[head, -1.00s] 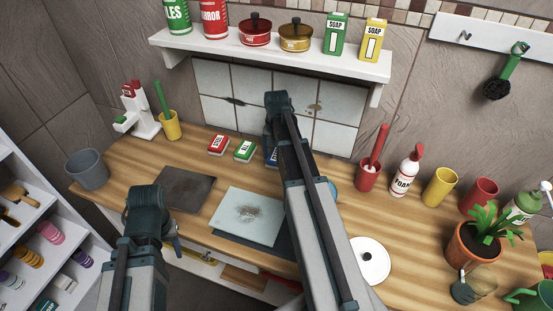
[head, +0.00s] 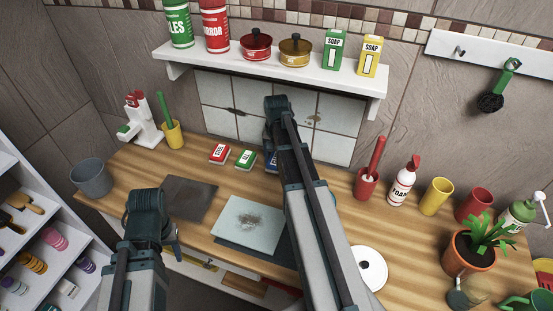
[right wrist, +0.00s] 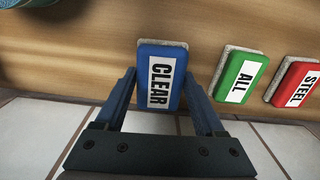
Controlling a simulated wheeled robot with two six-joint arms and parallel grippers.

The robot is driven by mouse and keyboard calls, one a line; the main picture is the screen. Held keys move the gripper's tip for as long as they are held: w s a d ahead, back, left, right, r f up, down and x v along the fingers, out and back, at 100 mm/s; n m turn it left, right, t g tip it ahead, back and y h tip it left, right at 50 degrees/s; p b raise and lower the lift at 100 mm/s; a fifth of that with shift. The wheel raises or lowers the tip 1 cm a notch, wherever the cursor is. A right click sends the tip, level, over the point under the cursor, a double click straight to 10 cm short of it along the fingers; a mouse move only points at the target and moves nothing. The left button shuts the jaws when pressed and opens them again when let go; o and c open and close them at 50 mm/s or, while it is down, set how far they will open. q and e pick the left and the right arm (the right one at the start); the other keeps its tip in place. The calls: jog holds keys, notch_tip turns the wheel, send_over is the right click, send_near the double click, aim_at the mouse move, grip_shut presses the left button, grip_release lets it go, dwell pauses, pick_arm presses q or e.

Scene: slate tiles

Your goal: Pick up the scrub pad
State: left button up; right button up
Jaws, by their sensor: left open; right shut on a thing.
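Three scrub pads lie in a row on the wooden counter below the tiles. In the head view only a bit of the blue pad (head: 270,161) shows beside my right arm. The green pad, labelled ALL (right wrist: 241,78), and the red pad, labelled STEEL (right wrist: 296,83), lie apart from it. They also show in the head view, green (head: 245,159) and red (head: 220,154). My left gripper (head: 173,238) is open over the counter's front left.
A dark slate tile (head: 188,198) and a stained pale tile (head: 247,226) lie on the counter in front of the pads. A grey bucket (head: 92,178) and a yellow cup (head: 173,135) stand left. A red cup (head: 366,187) and a foam bottle (head: 402,187) stand right.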

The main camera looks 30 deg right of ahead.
notch_tip(320, 180, up, 4)
jog(key=p, duration=0.3)
jog(key=shift+r, duration=0.25)
pick_arm(q)
notch_tip(320, 180, up, 4)
jog(key=shift+r, duration=0.1)
pick_arm(e)
jog(key=s+a, duration=0.4)
jog(key=a, duration=0.1)
jog(key=s+a, duration=0.4)
jog(key=a, duration=0.1)
jog(key=s+a, duration=0.4)
jog(key=a, duration=0.1)
jog(key=shift+s+f, duration=0.2)
jog(key=shift+s, duration=0.2)
jog(key=o, duration=0.7)
jog(key=c, duration=0.5)
jog(key=shift+c, duration=0.2)
